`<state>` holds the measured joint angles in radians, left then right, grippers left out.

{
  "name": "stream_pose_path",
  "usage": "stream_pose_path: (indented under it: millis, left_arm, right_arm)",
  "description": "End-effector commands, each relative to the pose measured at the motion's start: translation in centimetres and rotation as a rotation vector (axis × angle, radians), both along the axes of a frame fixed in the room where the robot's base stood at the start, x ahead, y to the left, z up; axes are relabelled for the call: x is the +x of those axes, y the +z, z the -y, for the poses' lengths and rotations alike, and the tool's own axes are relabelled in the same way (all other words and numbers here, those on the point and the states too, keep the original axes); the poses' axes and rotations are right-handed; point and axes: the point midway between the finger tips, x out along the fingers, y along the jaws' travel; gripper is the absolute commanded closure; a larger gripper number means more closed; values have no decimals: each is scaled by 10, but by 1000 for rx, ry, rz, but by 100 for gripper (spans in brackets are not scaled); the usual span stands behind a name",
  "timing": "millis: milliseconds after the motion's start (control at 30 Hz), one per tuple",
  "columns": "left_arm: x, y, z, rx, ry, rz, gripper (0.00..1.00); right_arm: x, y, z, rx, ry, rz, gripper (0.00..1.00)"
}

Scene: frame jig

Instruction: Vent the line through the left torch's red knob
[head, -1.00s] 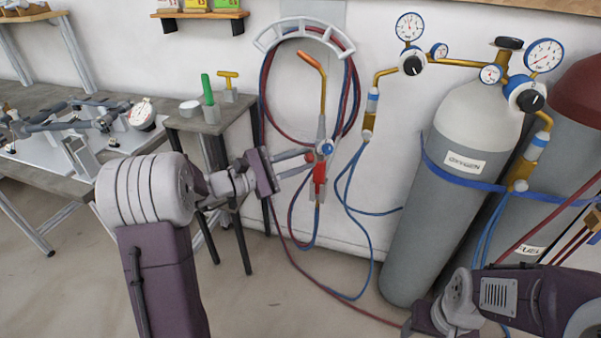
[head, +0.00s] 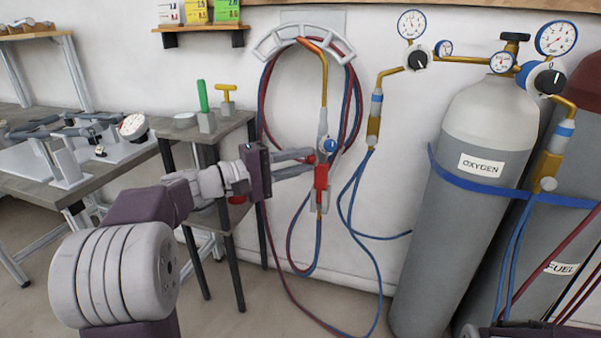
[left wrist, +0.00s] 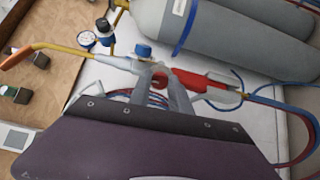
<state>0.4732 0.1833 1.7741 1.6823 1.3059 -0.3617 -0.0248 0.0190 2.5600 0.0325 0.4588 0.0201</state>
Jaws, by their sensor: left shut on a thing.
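The torch (head: 322,122) hangs upright below the grey wall hanger, its copper tip at the top. It has a blue knob (head: 330,146) on its right side and a red lower body (head: 321,180). In the head view the fingers of my left gripper (head: 312,163) reach in from the left and are shut at the red knob, which they mostly hide. In the left wrist view the red knob (left wrist: 158,82) shows between the fingers (left wrist: 160,88), beside the blue knob (left wrist: 143,50). My right gripper is out of view; only a bit of that arm shows at the bottom right.
Red and blue hoses (head: 352,110) loop over the hanger (head: 290,38) and run down to the floor. The oxygen cylinder (head: 460,250) and the fuel cylinder (head: 530,300) stand at right with regulators and gauges. A small side table (head: 225,125) and workbench (head: 95,170) stand at left.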

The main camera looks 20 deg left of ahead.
Motion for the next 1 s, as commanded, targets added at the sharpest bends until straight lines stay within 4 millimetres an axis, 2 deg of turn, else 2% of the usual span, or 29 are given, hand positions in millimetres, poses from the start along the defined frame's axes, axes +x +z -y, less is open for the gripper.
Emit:
stream_pose_path:
  millis: [200, 667, 700, 767, 1000]
  left_arm:
    - [0, -2, 0, 33, 0, 32, 100]
    - [0, -1, 0, 40, 0, 39, 100]
    - [0, -1, 0, 40, 0, 39, 68]
    - [0, 0, 0, 39, 0, 38, 54]
    - [0, 0, 0, 39, 0, 39, 54]
  right_arm:
    - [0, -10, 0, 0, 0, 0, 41]
    - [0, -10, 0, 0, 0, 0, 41]
    - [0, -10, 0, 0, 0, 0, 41]
    - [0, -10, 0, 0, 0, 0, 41]
    - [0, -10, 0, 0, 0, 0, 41]
